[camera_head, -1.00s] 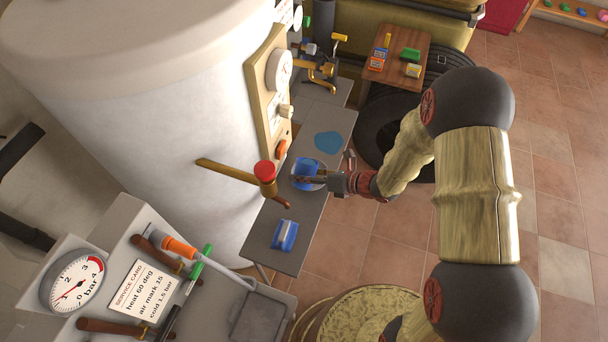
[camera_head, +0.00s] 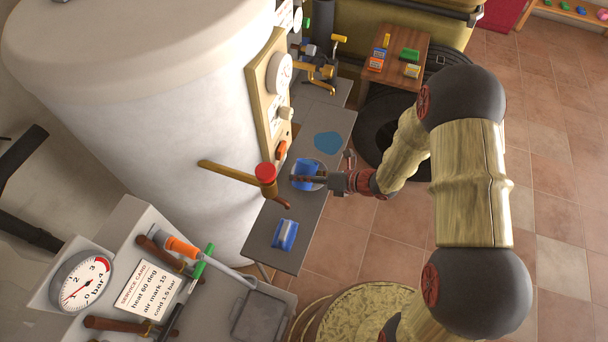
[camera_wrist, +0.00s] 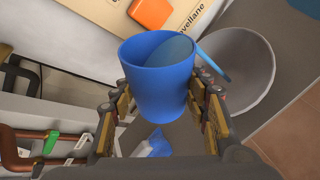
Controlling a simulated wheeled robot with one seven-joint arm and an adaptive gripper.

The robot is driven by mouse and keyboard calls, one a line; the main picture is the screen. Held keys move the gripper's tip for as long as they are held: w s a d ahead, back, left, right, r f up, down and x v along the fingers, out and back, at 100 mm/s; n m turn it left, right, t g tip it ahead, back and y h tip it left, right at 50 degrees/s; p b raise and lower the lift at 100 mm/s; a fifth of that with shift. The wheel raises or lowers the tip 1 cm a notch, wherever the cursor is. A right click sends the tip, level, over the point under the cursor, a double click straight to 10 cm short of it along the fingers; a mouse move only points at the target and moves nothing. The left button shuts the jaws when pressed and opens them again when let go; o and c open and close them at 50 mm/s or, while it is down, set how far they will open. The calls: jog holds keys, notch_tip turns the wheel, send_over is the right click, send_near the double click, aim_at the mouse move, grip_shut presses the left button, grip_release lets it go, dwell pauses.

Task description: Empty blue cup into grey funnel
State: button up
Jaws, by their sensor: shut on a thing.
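The blue cup (camera_wrist: 158,82) is between the two fingers of my gripper (camera_wrist: 160,108) in the wrist view, with the fingers shut on its sides. Its open rim faces the camera, and a blue surface shows inside. The grey funnel (camera_wrist: 240,70) is a wide grey bowl shape just right of and behind the cup in the wrist view. In the head view the cup (camera_head: 305,171) appears over the funnel (camera_head: 318,168), which is partly hidden by the cup and my gripper (camera_head: 318,181). I cannot tell whether cup and funnel touch.
A brass pipe with a red cap (camera_head: 265,172) juts out left of the cup. A blue and white object (camera_head: 286,235) lies on the grey bench (camera_head: 262,240). A flat blue patch (camera_head: 328,141) lies behind the cup. The boiler (camera_head: 150,110) stands close on the left.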

jog(key=shift+s+m+g+p, duration=0.1)
jog(key=shift+m+g+p, duration=0.55)
jog(key=shift+p, duration=1.25)
dwell(1.9)
jog(key=shift+f+m+g+y+p, duration=0.1)
jog(key=shift+m+g+y+p, duration=0.4)
jog(key=shift+p, duration=0.65)
dwell(3.1)
